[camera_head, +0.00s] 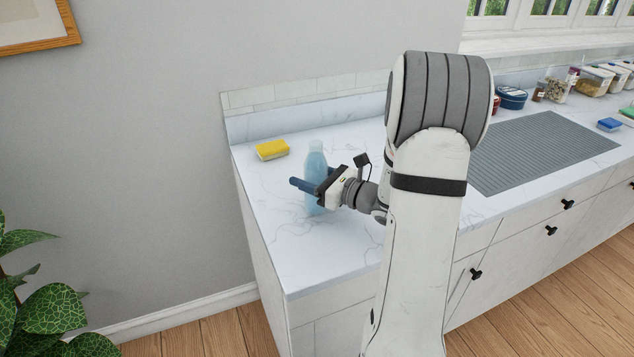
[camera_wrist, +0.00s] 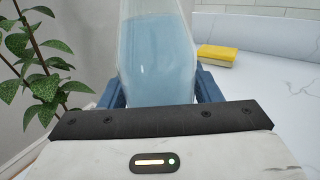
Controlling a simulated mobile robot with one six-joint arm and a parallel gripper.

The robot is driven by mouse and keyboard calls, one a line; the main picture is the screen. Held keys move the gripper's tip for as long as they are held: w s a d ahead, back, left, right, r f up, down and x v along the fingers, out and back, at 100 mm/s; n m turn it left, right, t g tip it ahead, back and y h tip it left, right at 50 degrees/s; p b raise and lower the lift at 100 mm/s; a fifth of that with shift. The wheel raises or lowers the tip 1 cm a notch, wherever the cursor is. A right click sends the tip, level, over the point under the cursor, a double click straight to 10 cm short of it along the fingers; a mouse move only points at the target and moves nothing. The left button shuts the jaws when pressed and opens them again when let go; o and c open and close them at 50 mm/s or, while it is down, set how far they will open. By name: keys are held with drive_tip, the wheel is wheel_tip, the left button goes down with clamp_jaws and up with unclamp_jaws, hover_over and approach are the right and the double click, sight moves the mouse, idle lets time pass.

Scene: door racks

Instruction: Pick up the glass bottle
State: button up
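The glass bottle (camera_head: 316,161) stands upright on the marble counter (camera_head: 321,256), clear with pale blue contents. It fills the upper middle of the wrist view (camera_wrist: 157,60), and its lower part is hidden there by my gripper's body. My gripper (camera_head: 306,186) is level with the bottle's middle, reaching in from the right. Its blue fingers (camera_wrist: 160,92) lie on both sides of the bottle. The fingers look very close to the glass, but I cannot tell whether they touch it.
A yellow sponge (camera_head: 272,150) lies behind the bottle to the left; it also shows in the wrist view (camera_wrist: 217,55). A grey ribbed mat (camera_head: 545,150) and several jars are farther right. The counter's left edge is near the bottle. A leafy plant (camera_head: 50,300) stands on the floor at left.

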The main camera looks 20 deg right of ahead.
drive_tip(key=c, duration=1)
drive_tip(key=shift+r, duration=0.25)
drive_tip(key=shift+r, duration=4.7)
drive_tip(key=shift+r, duration=0.1)
